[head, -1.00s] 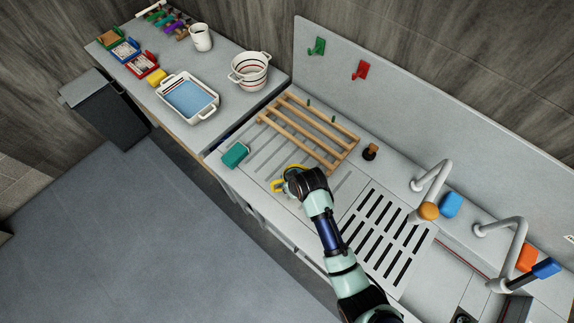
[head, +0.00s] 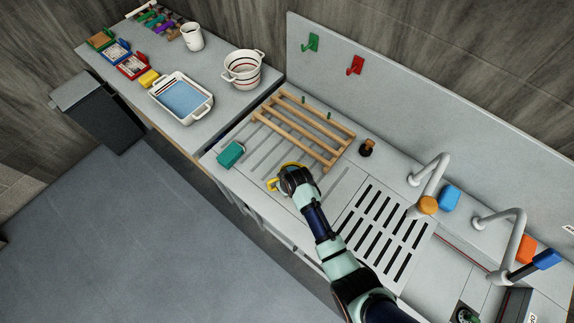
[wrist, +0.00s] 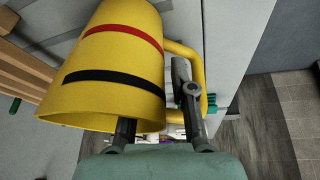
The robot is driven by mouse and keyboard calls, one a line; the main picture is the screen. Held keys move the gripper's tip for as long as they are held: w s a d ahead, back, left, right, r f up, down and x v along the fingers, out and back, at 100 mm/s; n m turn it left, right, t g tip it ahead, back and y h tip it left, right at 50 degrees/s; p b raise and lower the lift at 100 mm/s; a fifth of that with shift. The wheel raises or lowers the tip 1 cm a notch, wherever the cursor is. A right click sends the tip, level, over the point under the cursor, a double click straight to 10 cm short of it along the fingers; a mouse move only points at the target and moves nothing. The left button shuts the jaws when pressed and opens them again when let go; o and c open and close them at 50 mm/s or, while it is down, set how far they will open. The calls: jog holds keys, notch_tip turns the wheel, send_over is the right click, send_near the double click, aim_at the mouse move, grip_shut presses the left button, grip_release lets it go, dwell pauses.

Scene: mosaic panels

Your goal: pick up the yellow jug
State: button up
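The yellow jug (head: 272,185) stands on the ribbed drainboard in the head view, mostly hidden by my gripper (head: 285,183). In the wrist view the jug (wrist: 105,70) fills the upper left, with a red and a black stripe and its handle (wrist: 203,80) on the right. My gripper (wrist: 157,110) is open, its fingers apart. One finger is at the jug's rim; whether it is inside the mouth is unclear. The other is between the jug's side and the handle. I see no clear grip on the jug.
A wooden rack (head: 302,125) lies just behind the jug, and a teal block (head: 230,154) sits to its left. A dark stopper with a brown top (head: 367,147) and a slotted grate (head: 385,230) are to the right. Taps (head: 430,180) stand further right.

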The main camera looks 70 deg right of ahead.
grip_shut()
jog(key=shift+r, duration=0.1)
